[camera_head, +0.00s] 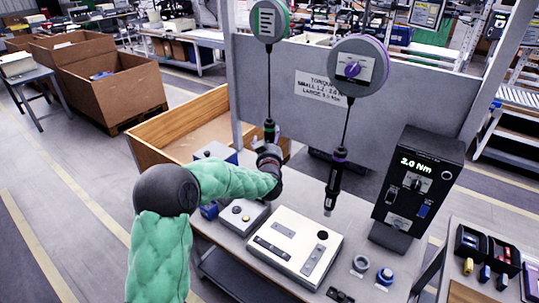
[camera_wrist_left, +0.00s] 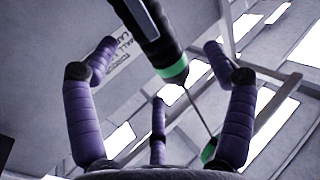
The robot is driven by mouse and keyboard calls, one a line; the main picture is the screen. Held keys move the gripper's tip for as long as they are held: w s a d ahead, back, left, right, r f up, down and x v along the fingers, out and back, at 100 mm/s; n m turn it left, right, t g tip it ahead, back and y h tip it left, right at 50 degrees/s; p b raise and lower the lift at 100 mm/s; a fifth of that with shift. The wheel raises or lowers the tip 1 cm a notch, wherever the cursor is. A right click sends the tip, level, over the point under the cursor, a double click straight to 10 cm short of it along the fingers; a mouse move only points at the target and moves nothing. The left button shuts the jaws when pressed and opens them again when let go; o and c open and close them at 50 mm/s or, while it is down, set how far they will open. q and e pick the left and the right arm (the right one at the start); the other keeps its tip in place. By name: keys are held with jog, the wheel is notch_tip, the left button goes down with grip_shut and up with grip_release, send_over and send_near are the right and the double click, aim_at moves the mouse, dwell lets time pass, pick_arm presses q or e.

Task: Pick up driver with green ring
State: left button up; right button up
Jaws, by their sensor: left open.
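The driver with the green ring (camera_head: 269,131) hangs on a cable under the green-rimmed reel (camera_head: 269,20). In the left wrist view the dark driver (camera_wrist_left: 152,32) crosses the top middle, tilted, with its green ring (camera_wrist_left: 173,72) near the centre. My left gripper (camera_head: 271,156) is at the driver and hides its lower part in the head view. In the left wrist view its purple fingers (camera_wrist_left: 162,75) are spread open, with the driver appearing between them; I cannot tell whether any finger touches it. My right gripper is not in view.
A second driver with a purple ring (camera_head: 336,180) hangs to the right under a purple-rimmed reel (camera_head: 357,67). Below are a cream fixture plate (camera_head: 277,270) and a black torque display (camera_head: 419,185) reading 2.0 Nm. A grey panel (camera_head: 420,90) stands behind.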

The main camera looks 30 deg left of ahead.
aim_at(272, 135)
pick_arm(q)
jog(key=shift+d+x, duration=0.15)
jog(key=shift+x, duration=1.2)
jog(key=shift+d+x, duration=0.1)
jog(key=shift+x, duration=1.25)
jog(key=shift+w+f, duration=0.1)
jog(key=shift+w, duration=0.05)
jog(key=c, duration=1.4)
grip_shut()
